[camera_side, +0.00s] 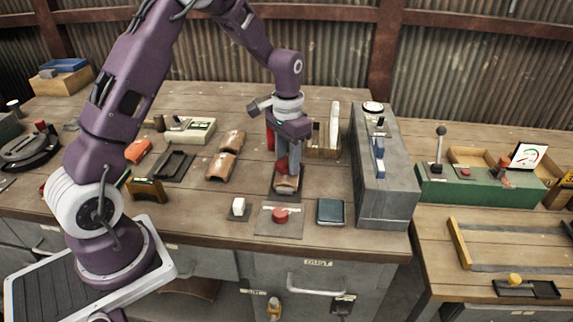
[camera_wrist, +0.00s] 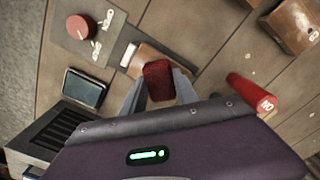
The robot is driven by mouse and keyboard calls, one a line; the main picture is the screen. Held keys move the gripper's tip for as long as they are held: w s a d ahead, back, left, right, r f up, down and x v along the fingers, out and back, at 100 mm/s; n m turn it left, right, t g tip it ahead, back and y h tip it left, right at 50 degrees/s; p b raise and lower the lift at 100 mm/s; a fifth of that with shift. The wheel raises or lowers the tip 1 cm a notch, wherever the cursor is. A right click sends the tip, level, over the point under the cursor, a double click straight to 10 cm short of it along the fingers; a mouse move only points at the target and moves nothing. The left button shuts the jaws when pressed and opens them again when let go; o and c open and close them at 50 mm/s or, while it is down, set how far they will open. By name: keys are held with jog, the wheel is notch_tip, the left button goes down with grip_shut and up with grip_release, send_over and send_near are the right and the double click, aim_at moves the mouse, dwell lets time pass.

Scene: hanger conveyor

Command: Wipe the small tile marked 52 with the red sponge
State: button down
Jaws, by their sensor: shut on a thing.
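My gripper (camera_side: 283,168) points down and is shut on the red sponge (camera_side: 282,163). In the wrist view the sponge (camera_wrist: 157,80) sits between the two fingertips (camera_wrist: 158,88). Directly below it is a small curved brown tile (camera_side: 286,184) on a dark mat. The tile's edge (camera_wrist: 150,56) shows past the sponge in the wrist view. The sponge is at or just above the tile; I cannot tell if they touch. No number is readable on this tile. Two other brown tiles, one nearer (camera_side: 220,166) and one farther (camera_side: 232,140), lie to the left.
A red cylinder (camera_wrist: 253,95) stands close beside my gripper. A tall grey box (camera_side: 385,185) bounds the right side.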

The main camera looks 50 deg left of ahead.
jog(key=shift+w+a, duration=0.65)
jog(key=shift+s+d, duration=2.4)
notch_tip(320, 180, up, 8)
jog(key=shift+r, duration=0.15)
